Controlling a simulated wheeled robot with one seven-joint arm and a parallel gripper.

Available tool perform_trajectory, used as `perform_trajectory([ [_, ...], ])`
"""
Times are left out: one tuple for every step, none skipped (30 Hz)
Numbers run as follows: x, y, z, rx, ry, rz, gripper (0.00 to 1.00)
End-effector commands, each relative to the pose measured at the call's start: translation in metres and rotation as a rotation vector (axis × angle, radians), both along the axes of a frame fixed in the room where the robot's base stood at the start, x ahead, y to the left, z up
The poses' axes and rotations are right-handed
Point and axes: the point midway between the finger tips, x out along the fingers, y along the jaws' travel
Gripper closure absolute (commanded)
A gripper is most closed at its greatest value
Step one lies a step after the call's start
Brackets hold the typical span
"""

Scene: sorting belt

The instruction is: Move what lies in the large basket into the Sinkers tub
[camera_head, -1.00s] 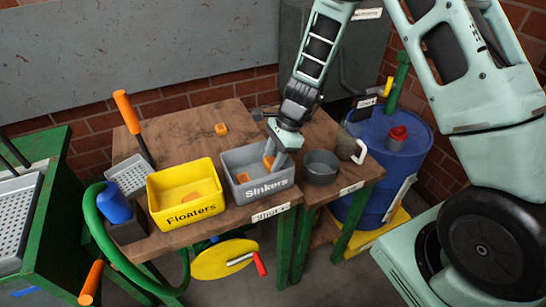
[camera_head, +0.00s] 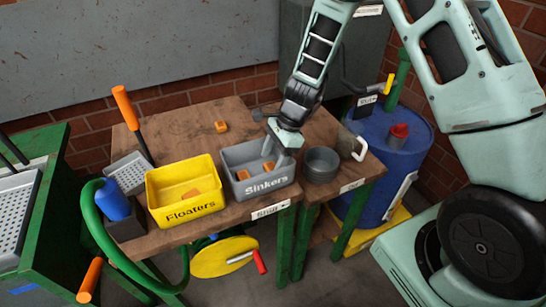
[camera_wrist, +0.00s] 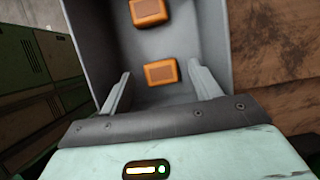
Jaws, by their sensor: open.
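The grey Sinkers tub (camera_head: 232,160) stands on the wooden table, with one orange block (camera_head: 242,174) at its left and another orange block (camera_head: 268,166) under my gripper (camera_head: 275,153). In the wrist view my gripper (camera_wrist: 162,88) is open over the tub. The nearer block (camera_wrist: 160,73) lies on the tub floor just beyond and between the fingertips, and the other block (camera_wrist: 148,11) lies farther off. A perforated grey basket (camera_head: 130,173) with an orange handle stands at the table's left; it looks empty. I cannot tell whether this is the large basket.
The yellow Floaters tub (camera_head: 165,205) beside Sinkers holds an orange block. Another orange block (camera_head: 221,127) lies on the table behind. A dark round pot (camera_head: 321,165) and a mug (camera_head: 352,146) stand right of Sinkers. A blue barrel (camera_head: 390,160) stands farther right.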

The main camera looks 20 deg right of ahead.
Motion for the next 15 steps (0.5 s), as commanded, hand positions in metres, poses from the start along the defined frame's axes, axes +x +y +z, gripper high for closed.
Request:
perform_trajectory([
  [0.000,0.000,0.003,0.000,0.000,0.000,0.37],
  [0.000,0.000,0.005,0.000,-0.001,0.000,0.37],
  [0.000,0.000,0.009,0.000,-0.001,0.001,0.37],
  [0.000,0.000,0.013,0.000,-0.001,0.001,0.37],
  [0.000,0.000,0.018,0.000,-0.001,0.001,0.37],
  [0.001,-0.003,0.021,-0.001,-0.004,-0.002,0.37],
  [0.001,-0.006,0.026,-0.001,-0.005,-0.002,0.37],
  [0.002,-0.008,0.032,0.000,-0.005,-0.001,0.37],
  [0.001,-0.011,0.040,-0.001,-0.006,-0.001,0.37],
  [0.001,-0.014,0.046,-0.001,-0.006,-0.002,0.37],
  [0.001,-0.016,0.052,-0.001,-0.005,0.000,0.37],
  [0.001,-0.020,0.061,0.000,-0.005,-0.001,0.37],
  [0.001,-0.023,0.067,-0.001,-0.006,-0.001,0.37],
  [0.001,-0.025,0.073,-0.001,-0.005,-0.001,0.37],
  [0.001,-0.028,0.081,-0.001,-0.005,0.000,0.37],
])
